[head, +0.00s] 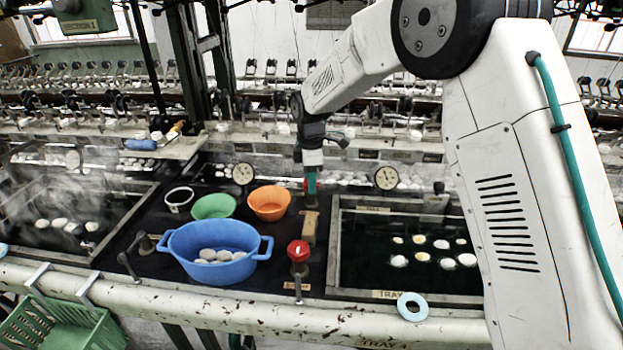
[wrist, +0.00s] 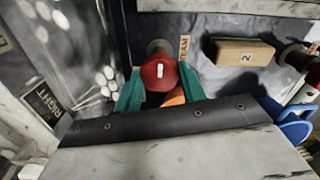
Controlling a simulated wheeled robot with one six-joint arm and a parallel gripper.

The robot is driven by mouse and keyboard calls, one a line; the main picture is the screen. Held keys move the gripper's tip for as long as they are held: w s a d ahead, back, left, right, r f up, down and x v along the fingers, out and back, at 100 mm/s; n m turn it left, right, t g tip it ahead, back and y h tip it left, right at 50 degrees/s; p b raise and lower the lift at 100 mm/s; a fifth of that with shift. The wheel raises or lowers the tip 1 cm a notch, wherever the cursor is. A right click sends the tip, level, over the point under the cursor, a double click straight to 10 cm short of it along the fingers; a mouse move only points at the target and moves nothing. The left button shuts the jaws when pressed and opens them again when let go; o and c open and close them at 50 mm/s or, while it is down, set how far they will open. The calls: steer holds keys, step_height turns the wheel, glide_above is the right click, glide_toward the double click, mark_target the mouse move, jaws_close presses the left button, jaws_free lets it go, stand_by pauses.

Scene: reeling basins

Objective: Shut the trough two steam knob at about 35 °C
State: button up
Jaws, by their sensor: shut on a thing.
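A red knob (wrist: 158,76) with a white mark on top sits between my gripper's teal fingers (wrist: 160,90) in the wrist view. My gripper is shut on it, beside a STEAM label (wrist: 184,48). In the head view my gripper (head: 311,184) reaches down at the far end of the dark panel, and mostly hides this knob. A wooden block marked 2 (wrist: 245,52) lies beside it. Two round dial gauges, a left one (head: 243,173) and a right one (head: 387,178), stand at the back; their readings are too small to tell.
Another red knob (head: 299,251) stands near the front rail. A blue basin (head: 210,244) of cocoons, an orange bowl (head: 269,212) and a green bowl (head: 213,205) sit left of my gripper. The right trough (head: 345,292) holds cocoons; the left trough (head: 88,254) steams.

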steer(key=shift+m, duration=0.4)
steer(key=m, duration=0.8)
stand_by(0.5)
steer(key=o, duration=1)
steer(key=shift+c, duration=0.2)
steer(key=shift+r, duration=0.1)
steer(key=shift+r, duration=3.85)
